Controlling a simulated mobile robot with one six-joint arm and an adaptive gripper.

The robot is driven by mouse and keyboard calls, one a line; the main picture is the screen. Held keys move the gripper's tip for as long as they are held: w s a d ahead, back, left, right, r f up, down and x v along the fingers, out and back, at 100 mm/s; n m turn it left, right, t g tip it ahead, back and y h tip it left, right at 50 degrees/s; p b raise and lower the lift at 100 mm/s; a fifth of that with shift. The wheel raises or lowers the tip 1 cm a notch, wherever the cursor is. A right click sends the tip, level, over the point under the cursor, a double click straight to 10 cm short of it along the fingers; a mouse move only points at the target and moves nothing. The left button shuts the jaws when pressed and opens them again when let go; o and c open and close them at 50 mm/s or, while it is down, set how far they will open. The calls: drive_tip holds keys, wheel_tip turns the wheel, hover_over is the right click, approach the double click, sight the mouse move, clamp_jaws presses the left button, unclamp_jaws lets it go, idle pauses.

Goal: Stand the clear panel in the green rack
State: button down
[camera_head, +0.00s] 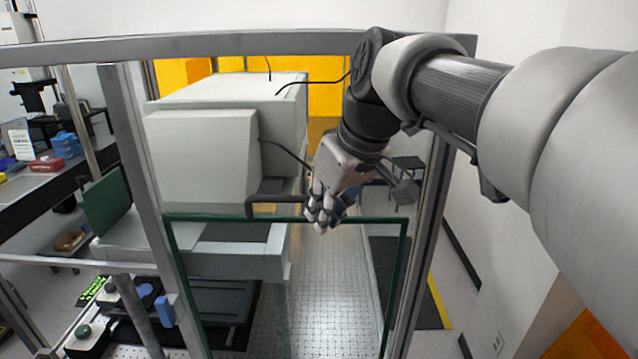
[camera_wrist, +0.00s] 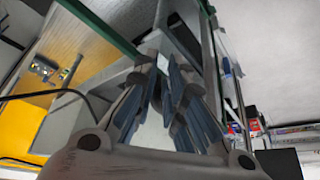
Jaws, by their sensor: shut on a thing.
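The clear panel (camera_head: 405,262) is a large see-through sheet with dark green edges. It hangs upright in the lower middle of the head view, its lower edge out of frame. My gripper (camera_head: 321,226) is shut on its top edge, right of the middle. In the wrist view, the panel's green edge (camera_wrist: 98,27) runs from the upper left to the fingertips of my gripper (camera_wrist: 165,62). I cannot make out a green rack for certain. A dark green upright plate (camera_head: 105,203) stands at the left, behind the frame post.
A metal frame post (camera_head: 140,150) and top rail (camera_head: 200,46) stand close around the panel. A large grey instrument (camera_head: 203,148) with a dark handle (camera_head: 278,199) is behind it. A bench (camera_head: 35,187) with small items is at the left.

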drive_tip(key=shift+f+b, duration=1.8)
drive_tip(key=shift+f, duration=0.65)
drive_tip(key=b, duration=0.4)
hover_over(324, 283)
drive_tip(key=s, duration=0.2)
drive_tip(key=shift+w+a+f, duration=0.1)
drive_tip(key=shift+f, duration=2.15)
drive_tip(key=shift+f+b, duration=2.45)
drive_tip(key=shift+f, duration=0.7)
drive_tip(key=c, duration=1.6)
unclamp_jaws()
drive_tip(key=shift+f, duration=0.15)
wheel_tip(324, 283, up, 17)
drive_tip(key=p, duration=1.4)
drive_tip(key=s, duration=0.2)
drive_tip(key=s+r+b, duration=0.1)
drive_tip(key=s, duration=0.2)
drive_tip(key=s+r+b, duration=0.1)
drive_tip(key=s, duration=0.1)
drive_tip(key=shift+s, duration=0.3)
